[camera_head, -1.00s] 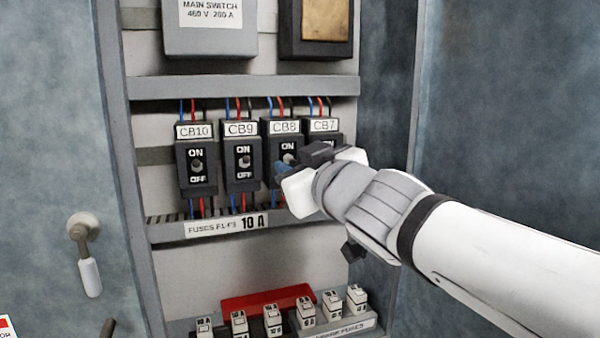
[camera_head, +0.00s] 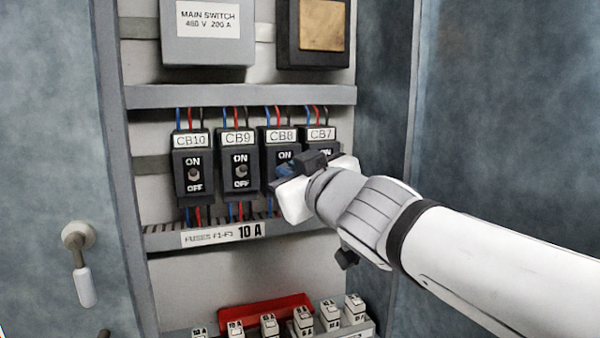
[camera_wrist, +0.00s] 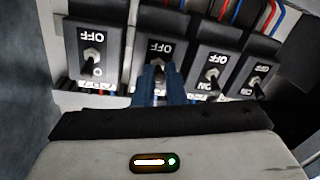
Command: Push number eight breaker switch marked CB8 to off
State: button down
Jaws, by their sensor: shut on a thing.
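The breaker marked CB8 (camera_head: 281,135) is a black block with a white label, third from the left in the head view. My gripper (camera_head: 284,170) is in front of its lower half and hides its switch lever and OFF mark there; the ON mark shows above. In the wrist view, which is upside down, the blue fingers of my gripper (camera_wrist: 161,84) are shut around the small lever (camera_wrist: 158,66) of CB8 (camera_wrist: 158,46). OFF shows above the lever there. Which way the lever points is hard to tell.
CB10 (camera_head: 191,165) and CB9 (camera_head: 239,160) stand to the left, and CB7 (camera_head: 321,134) stands close on the right, partly behind my gripper. A grey ledge (camera_head: 170,239) runs below. Several fuses (camera_head: 303,319) and a red part (camera_head: 262,309) are lower down.

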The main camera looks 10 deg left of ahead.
jog(key=f+b, duration=0.1)
jog(key=b, duration=0.4)
jog(key=shift+t+y+b, duration=0.3)
jog(key=shift+t+b, duration=0.05)
jog(key=shift+t, duration=0.05)
jog(key=b, duration=0.5)
jog(key=shift+f+t+y, duration=0.1)
jog(key=shift+t+y, duration=0.3)
jog(key=t+b, duration=0.1)
jog(key=b, duration=0.5)
jog(key=y+b, duration=0.1)
jog(key=b, duration=0.5)
jog(key=shift+w+f+n+t, duration=0.1)
jog(key=shift+f+n+t, duration=0.2)
jog(key=shift+f+t, duration=0.1)
jog(key=shift+r+y+b, duration=0.1)
jog(key=shift+y+b, duration=0.2)
jog(key=shift+b, duration=0.45)
jog(key=shift+r+t, duration=0.2)
jog(key=shift+t, duration=0.1)
jog(key=c, duration=1.5)
grip_release()
jog(key=shift+w, duration=0.1)
jog(key=shift+f, duration=0.1)
